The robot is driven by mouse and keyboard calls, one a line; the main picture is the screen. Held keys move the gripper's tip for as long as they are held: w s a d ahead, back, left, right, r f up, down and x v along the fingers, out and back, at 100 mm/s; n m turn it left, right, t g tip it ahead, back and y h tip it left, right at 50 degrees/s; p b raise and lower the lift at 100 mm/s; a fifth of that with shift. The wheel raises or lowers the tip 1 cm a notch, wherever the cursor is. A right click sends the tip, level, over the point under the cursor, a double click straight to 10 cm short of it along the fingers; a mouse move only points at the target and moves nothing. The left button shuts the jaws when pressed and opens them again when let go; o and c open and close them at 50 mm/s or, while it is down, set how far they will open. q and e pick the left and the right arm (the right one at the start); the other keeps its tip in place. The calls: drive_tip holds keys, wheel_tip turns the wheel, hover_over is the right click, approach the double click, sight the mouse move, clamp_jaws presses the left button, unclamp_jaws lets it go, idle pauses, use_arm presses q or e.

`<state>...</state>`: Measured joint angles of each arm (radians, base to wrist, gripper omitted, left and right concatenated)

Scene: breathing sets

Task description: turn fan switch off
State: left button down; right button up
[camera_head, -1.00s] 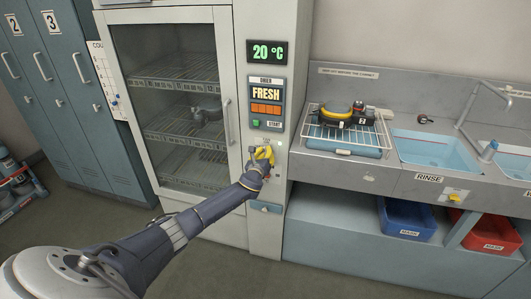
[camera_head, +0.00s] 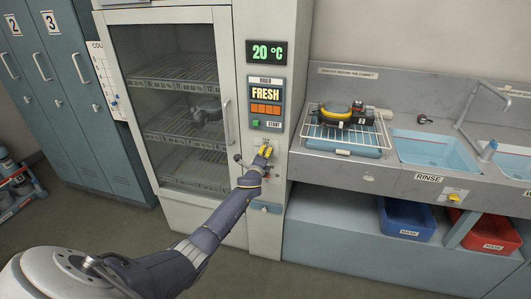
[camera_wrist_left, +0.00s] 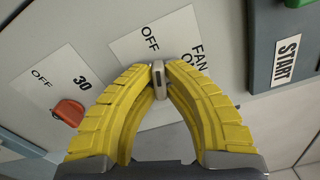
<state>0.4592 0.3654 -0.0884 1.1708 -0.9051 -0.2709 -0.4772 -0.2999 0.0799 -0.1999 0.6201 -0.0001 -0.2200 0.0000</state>
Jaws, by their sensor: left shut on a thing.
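The fan switch (camera_wrist_left: 158,80) is a small grey lever on a white label plate (camera_wrist_left: 140,42) marked FAN, with OFF readable and the other word partly covered. My left gripper (camera_wrist_left: 160,70) has yellow fingers and is shut on the lever, its tips on either side of it. In the head view the left gripper (camera_head: 265,151) is at the cabinet's control column, below the START button (camera_head: 256,124). There the fingers hide the switch. My right gripper is in neither current view.
An orange-red knob (camera_wrist_left: 68,111) sits beside the fan plate, near OFF and 30 markings. The drying cabinet's glass door (camera_head: 170,60) is shut, left of the column. A wire rack (camera_head: 318,133) with a mask stands on the counter at right, beside a blue sink (camera_head: 430,148).

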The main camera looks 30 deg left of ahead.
use_arm(q)
drive_tip(key=shift+r+n, duration=0.1)
drive_tip(key=shift+n, duration=1.8)
drive_tip(key=c, duration=1.5)
unclamp_jaws()
drive_tip(key=shift+o, duration=0.2)
drive_tip(key=shift+s, duration=0.1)
drive_tip(key=v, duration=1.1)
drive_tip(key=shift+s, duration=0.4)
drive_tip(key=shift+d, duration=0.15)
